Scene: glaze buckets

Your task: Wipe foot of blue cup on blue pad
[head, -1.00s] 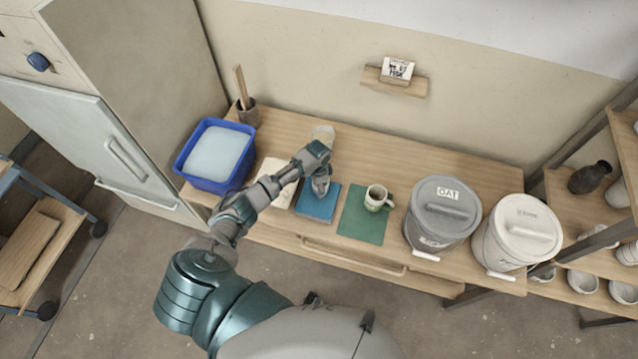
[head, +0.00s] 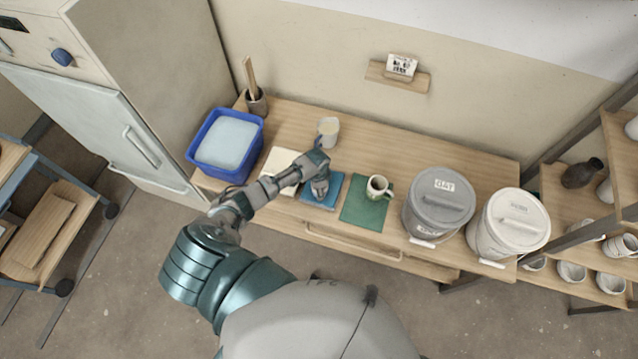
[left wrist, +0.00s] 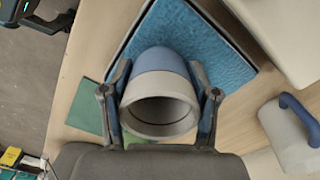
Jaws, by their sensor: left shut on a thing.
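My left gripper (left wrist: 160,108) is shut on the blue cup (left wrist: 160,62), with one finger on each side of it. The cup has a blue lower body and a pale grey upper band, and its open mouth faces the wrist camera. Its foot points down at the blue pad (left wrist: 205,48) and is hidden; I cannot tell whether it touches. In the head view my left gripper (head: 319,188) is over the blue pad (head: 335,185), and the arm hides most of the cup.
A green mat (head: 362,212) with a mug (head: 377,188) lies right of the pad, a pale board (head: 278,160) left. Another cup (head: 328,130) stands behind. A blue basin (head: 200,178) is at the left end; grey (head: 440,203) and white (head: 510,225) buckets are at the right.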

